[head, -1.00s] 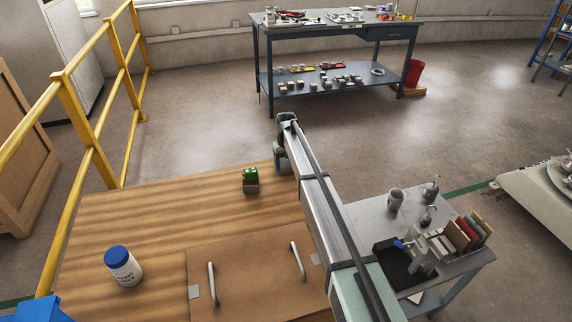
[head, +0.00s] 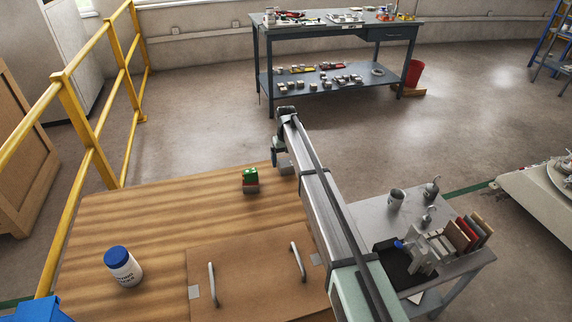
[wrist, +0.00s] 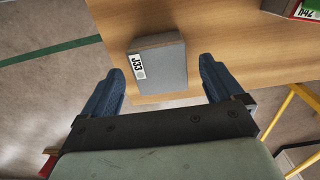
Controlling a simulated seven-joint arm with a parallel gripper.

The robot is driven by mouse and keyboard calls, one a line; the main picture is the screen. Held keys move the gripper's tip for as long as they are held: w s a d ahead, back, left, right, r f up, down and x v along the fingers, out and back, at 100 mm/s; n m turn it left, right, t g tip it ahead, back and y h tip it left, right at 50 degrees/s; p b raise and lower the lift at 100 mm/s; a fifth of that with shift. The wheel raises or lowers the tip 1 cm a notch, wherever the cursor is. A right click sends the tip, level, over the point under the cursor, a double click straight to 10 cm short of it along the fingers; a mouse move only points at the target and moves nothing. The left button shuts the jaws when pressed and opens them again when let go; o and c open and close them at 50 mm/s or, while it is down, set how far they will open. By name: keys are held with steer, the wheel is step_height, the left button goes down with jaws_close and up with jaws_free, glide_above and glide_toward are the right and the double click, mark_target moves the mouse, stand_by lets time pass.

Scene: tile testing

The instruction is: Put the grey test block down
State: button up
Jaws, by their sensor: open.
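The grey test block (wrist: 163,65), with a white label reading J33, rests on the wooden table near its edge in the wrist view. In the head view the grey block (head: 285,166) shows at the table's far right corner, just below my gripper (head: 278,155). In the wrist view my gripper (wrist: 163,88) is open, its two blue fingers apart on either side of the block's near end. There are gaps between the fingers and the block. I cannot tell how far above the table the fingertips are.
A green-topped block (head: 250,176) stands on the wooden table (head: 160,215) to the left. A white jar with a blue lid (head: 122,266) and a handled board (head: 250,262) are nearer. A metal side table (head: 370,215) is on the right. The table's edge is close to the block.

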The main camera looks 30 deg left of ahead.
mark_target(287, 162)
step_height(287, 162, up, 9)
steer(key=shift+r, duration=0.2)
steer(key=shift+d, duration=0.1)
stand_by(0.5)
